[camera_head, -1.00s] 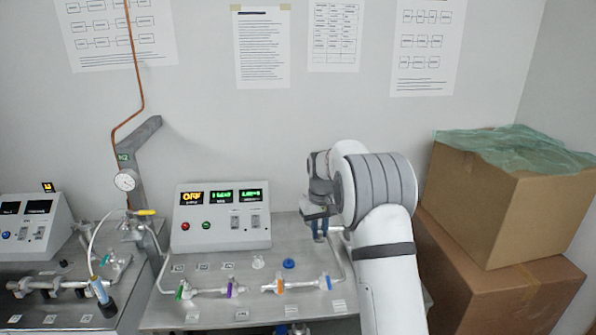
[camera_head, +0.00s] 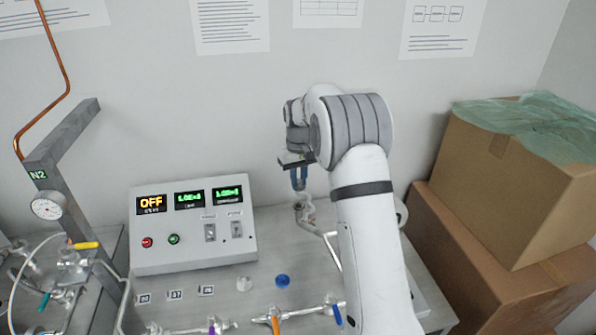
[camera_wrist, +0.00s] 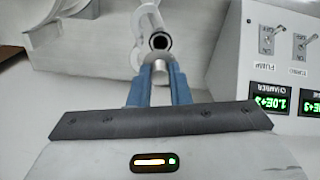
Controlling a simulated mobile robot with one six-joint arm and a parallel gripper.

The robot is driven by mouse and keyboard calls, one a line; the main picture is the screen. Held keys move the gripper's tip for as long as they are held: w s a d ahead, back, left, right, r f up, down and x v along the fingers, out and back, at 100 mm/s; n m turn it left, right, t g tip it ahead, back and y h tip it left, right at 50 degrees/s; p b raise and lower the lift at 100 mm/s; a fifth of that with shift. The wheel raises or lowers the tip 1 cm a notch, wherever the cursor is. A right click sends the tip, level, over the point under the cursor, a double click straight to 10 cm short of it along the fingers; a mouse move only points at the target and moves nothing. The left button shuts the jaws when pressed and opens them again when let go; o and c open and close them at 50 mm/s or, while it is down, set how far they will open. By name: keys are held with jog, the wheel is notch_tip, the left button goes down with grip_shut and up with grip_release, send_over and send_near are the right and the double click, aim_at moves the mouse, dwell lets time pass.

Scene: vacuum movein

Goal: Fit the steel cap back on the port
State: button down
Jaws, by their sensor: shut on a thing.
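My gripper (camera_head: 299,180) has blue fingers pointing down and hangs just above the port at the back right of the bench. In the wrist view the fingers (camera_wrist: 160,80) are shut on the steel cap (camera_wrist: 161,72), a short silver cylinder between their tips. The port (camera_wrist: 159,41) shows just beyond the cap as a round opening with a dark ring. It also shows in the head view (camera_head: 303,207) at the end of a bent metal pipe. Cap and port look close in the wrist view; I cannot tell whether they touch. The cap is hard to make out in the head view.
A control box (camera_head: 192,226) with an "OFF" display stands left of the gripper. A blue disc (camera_head: 283,281) and a pale disc (camera_head: 244,284) lie on the bench. Valves with coloured handles line the front. Cardboard boxes (camera_head: 520,190) stand at the right.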

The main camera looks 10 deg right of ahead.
jog(key=shift+s+a+f, duration=0.1)
jog(key=shift+a+f, duration=0.05)
jog(key=shift+f, duration=0.8)
jog(key=shift+f+b, duration=1.3)
jog(key=shift+f, duration=0.8)
jog(key=shift+f+b, duration=0.5)
jog(key=shift+f, duration=0.05)
jog(key=c, duration=1.3)
grip_release()
jog(key=shift+r+b, duration=0.9)
jog(key=shift+r, duration=3.05)
